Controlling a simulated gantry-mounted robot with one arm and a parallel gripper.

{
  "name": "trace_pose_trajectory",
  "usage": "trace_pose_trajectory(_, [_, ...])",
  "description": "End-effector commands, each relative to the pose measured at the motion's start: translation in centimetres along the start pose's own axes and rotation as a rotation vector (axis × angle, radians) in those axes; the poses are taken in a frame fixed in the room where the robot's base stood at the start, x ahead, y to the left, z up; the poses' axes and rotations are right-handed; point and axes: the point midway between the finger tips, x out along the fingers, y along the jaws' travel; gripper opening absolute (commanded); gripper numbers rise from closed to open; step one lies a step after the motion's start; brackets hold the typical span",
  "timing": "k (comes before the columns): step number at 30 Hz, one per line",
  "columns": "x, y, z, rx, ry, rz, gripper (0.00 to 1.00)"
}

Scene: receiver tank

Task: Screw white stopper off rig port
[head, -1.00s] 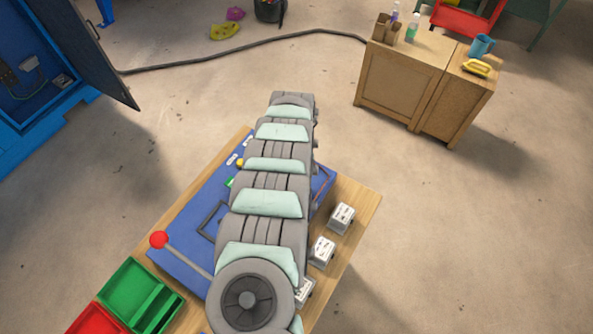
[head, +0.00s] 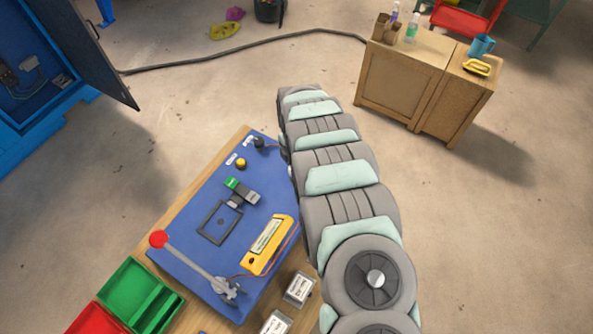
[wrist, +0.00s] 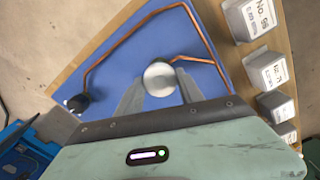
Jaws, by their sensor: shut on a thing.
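The white stopper (wrist: 160,78) is a round pale cap seen from above in the wrist view. My gripper (wrist: 160,82) has one finger on each side of it and is shut on it. In the head view my arm hides the gripper and stopper; the blue board (head: 185,225) lies left of the arm.
The board carries a yellow meter (head: 268,244), a red-knobbed lever (head: 159,239) and a black knob (wrist: 75,103). White labelled blocks (wrist: 265,68) line the wooden edge. Green (head: 128,285) and red (head: 92,318) bins sit at the table's left end.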

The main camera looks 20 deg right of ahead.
Motion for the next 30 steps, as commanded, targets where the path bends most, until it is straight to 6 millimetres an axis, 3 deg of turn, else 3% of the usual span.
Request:
trace_pose_trajectory(3, [0.12,-0.12,0.13,-0.364,0.002,0.002,0.0])
trace_pose_trajectory(6, [0.02,-0.02,0.01,-0.591,0.002,0.003,0.0])
trace_pose_trajectory(14, [-0.04,-0.03,-0.05,-0.672,0.001,-0.001,0.0])
trace_pose_trajectory(15, [-0.04,-0.02,-0.05,-0.671,0.001,-0.001,0.46])
trace_pose_trajectory(24, [-0.06,-0.03,-0.02,-0.668,0.001,-0.001,0.69])
trace_pose_trajectory(30, [-0.06,-0.02,-0.02,-0.664,0.001,-0.001,0.69])
